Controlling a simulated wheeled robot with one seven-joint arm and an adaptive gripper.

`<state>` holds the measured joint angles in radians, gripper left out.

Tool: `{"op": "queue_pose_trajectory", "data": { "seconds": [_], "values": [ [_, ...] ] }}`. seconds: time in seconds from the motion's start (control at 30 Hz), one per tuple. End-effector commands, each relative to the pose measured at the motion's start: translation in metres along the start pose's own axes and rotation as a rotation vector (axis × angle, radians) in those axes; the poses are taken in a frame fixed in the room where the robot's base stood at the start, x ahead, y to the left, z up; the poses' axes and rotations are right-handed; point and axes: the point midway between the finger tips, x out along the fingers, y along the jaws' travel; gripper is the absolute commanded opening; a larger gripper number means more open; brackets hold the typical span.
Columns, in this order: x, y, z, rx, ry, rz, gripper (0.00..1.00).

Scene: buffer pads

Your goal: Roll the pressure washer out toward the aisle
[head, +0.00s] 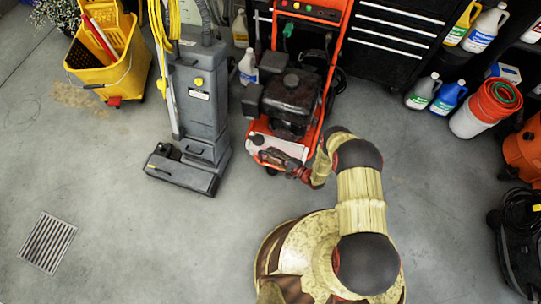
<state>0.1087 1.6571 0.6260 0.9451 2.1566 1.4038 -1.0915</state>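The pressure washer (292,100) stands upright on the concrete floor at the upper middle. It has an orange-red frame, a black engine and a control panel at the top. My arm reaches up from the lower middle to its front lower right corner. My gripper (297,171) is at or very close to the front end of the washer's base. The fingers are small and dark here, so I cannot tell whether they are open, shut or touching the frame.
A grey upright floor machine (200,105) stands close on the washer's left. A yellow mop bucket (112,62) is farther left. A black drawer cabinet (395,35) stands behind right. Bottles and an orange machine (525,150) line the right. Floor near the drain (47,242) is clear.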

Motion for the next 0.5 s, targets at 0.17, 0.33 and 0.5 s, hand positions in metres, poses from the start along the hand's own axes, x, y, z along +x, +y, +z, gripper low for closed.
{"op": "queue_pose_trajectory", "data": {
  "seconds": [0.17,0.33,0.5],
  "values": [
    [0.0087,0.0003,0.0004,0.000,-0.001,0.000,0.35],
    [0.0090,-0.0004,0.0004,0.000,0.000,0.000,0.35],
    [0.0089,-0.0005,0.0004,0.000,0.000,0.000,0.28]
  ]
}}
